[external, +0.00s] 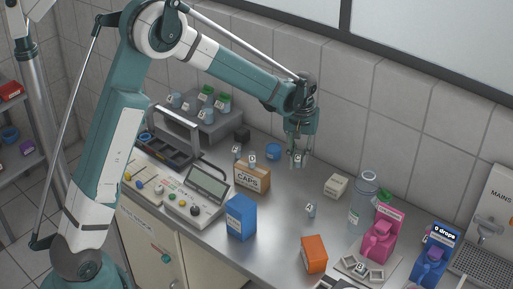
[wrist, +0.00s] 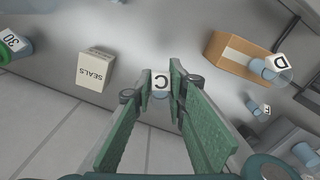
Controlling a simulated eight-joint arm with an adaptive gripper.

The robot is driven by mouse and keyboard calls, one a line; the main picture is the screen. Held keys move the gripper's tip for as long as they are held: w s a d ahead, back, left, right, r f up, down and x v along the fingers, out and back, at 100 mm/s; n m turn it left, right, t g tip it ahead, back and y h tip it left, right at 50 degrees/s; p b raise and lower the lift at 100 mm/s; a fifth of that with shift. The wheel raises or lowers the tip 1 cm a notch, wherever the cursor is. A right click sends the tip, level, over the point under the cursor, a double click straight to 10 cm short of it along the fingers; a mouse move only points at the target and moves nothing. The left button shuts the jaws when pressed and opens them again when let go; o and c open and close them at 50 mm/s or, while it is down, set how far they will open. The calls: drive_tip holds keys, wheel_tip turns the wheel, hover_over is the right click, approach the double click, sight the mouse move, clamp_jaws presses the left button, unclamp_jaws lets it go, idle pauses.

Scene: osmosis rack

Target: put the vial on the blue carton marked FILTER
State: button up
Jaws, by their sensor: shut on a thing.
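My gripper (external: 299,152) points down over the back of the steel bench. It is shut on a small vial with a white cap marked C (wrist: 160,84), which shows between the green finger pads in the wrist view. The same vial shows at the fingertips in the external view (external: 297,161). A plain-looking blue carton (external: 241,217) stands upright on the bench, to the left of and nearer than my gripper; I cannot read a FILTER mark on it. The blue carton is not visible in the wrist view.
The brown CAPS carton (external: 252,178) has small vials at its top, one marked D (wrist: 280,62). A SEALS box (external: 335,186), another vial (external: 311,210), an orange box (external: 314,254) and a clear bottle (external: 362,200) stand rightward. A keypad instrument (external: 196,200) is left of the blue carton.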

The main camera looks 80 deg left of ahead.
drive_tip(key=s+d+r+m+p, duration=0.2)
drive_tip(key=s+d+r, duration=0.4)
drive_tip(key=s+d, duration=0.3)
drive_tip(key=s+d+r+m+p, duration=0.2)
drive_tip(key=s+d+r, duration=0.5)
drive_tip(key=s+d, duration=0.3)
drive_tip(key=shift+s+r+m, duration=0.25)
drive_tip(key=shift+s+m, duration=0.05)
drive_tip(key=shift+s, duration=1.1)
hover_over(239, 203)
drive_tip(key=shift+d+f, duration=0.15)
drive_tip(key=shift+f, duration=2.8)
drive_tip(key=shift+f, duration=2.05)
drive_tip(key=shift+f, duration=0.2)
